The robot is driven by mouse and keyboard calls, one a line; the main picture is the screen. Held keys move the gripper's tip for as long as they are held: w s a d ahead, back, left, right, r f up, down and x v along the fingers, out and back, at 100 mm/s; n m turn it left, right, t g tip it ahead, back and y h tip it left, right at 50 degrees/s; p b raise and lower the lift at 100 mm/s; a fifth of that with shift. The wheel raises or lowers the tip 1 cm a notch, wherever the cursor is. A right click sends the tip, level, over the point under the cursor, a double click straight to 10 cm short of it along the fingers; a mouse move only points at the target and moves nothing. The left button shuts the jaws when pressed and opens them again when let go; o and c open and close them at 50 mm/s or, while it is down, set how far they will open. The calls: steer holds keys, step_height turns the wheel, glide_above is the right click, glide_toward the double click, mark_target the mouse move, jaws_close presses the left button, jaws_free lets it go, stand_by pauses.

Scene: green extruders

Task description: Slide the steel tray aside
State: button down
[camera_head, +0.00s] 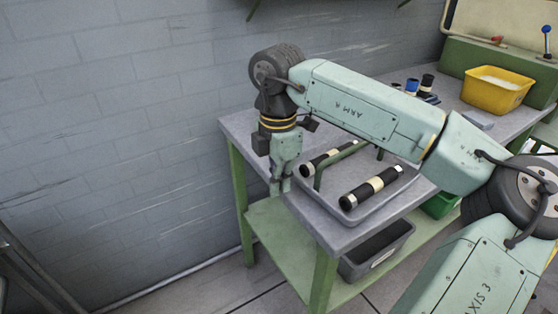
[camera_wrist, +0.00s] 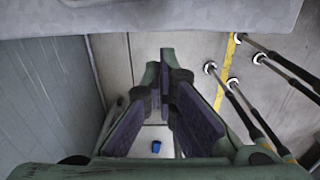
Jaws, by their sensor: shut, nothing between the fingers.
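The steel tray (camera_head: 334,183) lies flat on the near end of the grey table in the head view. My gripper (camera_head: 281,188) points down at the left of the tray, by the table's left edge, apart from the tray as far as I can see. Its fingers are shut and empty, and they also show in the wrist view (camera_wrist: 165,80). My arm hides part of the tray's far side.
The grey table (camera_head: 240,123) has green legs and a lower shelf with a grey bin (camera_head: 375,250). A yellow bin (camera_head: 495,90) and small blue and black items (camera_head: 412,87) stand farther back. A brick wall (camera_head: 120,110) runs along the left. The wrist view shows floor and several dark poles (camera_wrist: 262,58).

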mark_target(294, 197)
steer(key=w+d+f+p, duration=0.2)
steer(key=d+f, duration=0.1)
steer(key=shift+w+f, duration=0.15)
steer(key=shift+w, duration=0.05)
steer(key=shift+d, duration=0.1)
stand_by(0.3)
